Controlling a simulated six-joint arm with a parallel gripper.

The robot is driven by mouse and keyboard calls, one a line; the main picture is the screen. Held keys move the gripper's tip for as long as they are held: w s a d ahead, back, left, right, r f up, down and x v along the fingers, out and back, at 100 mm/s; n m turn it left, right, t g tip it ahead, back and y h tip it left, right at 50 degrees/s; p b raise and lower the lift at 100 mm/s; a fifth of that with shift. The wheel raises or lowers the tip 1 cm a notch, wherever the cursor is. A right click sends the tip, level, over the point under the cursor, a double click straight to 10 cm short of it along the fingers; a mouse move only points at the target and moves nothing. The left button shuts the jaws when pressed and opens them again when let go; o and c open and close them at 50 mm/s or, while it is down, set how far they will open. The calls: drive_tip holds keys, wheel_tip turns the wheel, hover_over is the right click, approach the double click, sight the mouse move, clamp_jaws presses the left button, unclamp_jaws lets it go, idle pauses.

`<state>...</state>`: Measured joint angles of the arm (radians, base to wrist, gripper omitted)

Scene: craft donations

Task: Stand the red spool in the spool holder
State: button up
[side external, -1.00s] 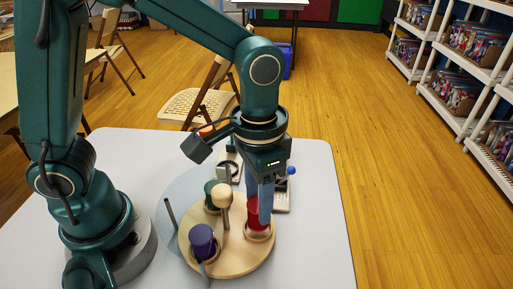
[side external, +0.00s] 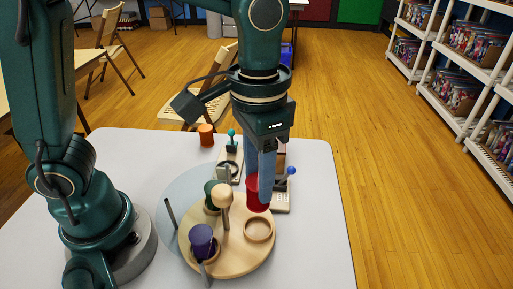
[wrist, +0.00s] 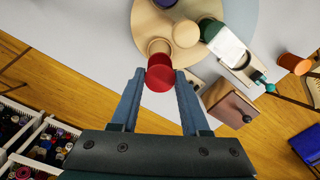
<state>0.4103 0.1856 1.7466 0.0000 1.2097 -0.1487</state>
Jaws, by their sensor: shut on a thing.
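The red spool (side external: 257,201) is held between the fingers of my gripper (side external: 260,186), which is shut on it. It hangs upright above the round wooden spool holder (side external: 238,262), apart from it and a little behind the empty ring-shaped cup (side external: 258,229) at the holder's right. The holder's other cups hold a purple spool (side external: 201,242) and a green spool (side external: 211,190). A pale wooden knob (side external: 222,196) tops the middle. In the wrist view the red spool (wrist: 160,76) sits at the fingertips and the empty cup (wrist: 160,47) shows just beyond it, partly covered.
An orange spool (side external: 206,134) stands at the table's back. A device with a teal knob (side external: 231,146) and one with a blue ball (side external: 291,171) stand behind the holder. A thin grey rod (side external: 171,213) rises at the holder's left. The table's right side is clear.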

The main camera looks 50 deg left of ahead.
drive_tip(key=r, duration=0.5)
drive_tip(key=shift+w+a, duration=0.3)
drive_tip(key=shift+a, duration=0.1)
drive_tip(key=w+a+n, duration=0.2)
drive_tip(key=a+n, duration=0.1)
drive_tip(key=a, duration=0.5)
drive_tip(key=w+a+n, duration=0.3)
drive_tip(key=a, duration=0.6)
drive_tip(key=shift+s+d+f, duration=0.1)
drive_tip(key=shift+d+f, duration=0.05)
drive_tip(key=shift+f, duration=2.8)
drive_tip(key=shift+s+d+f, duration=0.1)
drive_tip(key=shift+f, duration=2.85)
drive_tip(key=shift+f, duration=0.2)
drive_tip(key=shift+f, duration=0.4)
drive_tip(key=shift+f, duration=0.45)
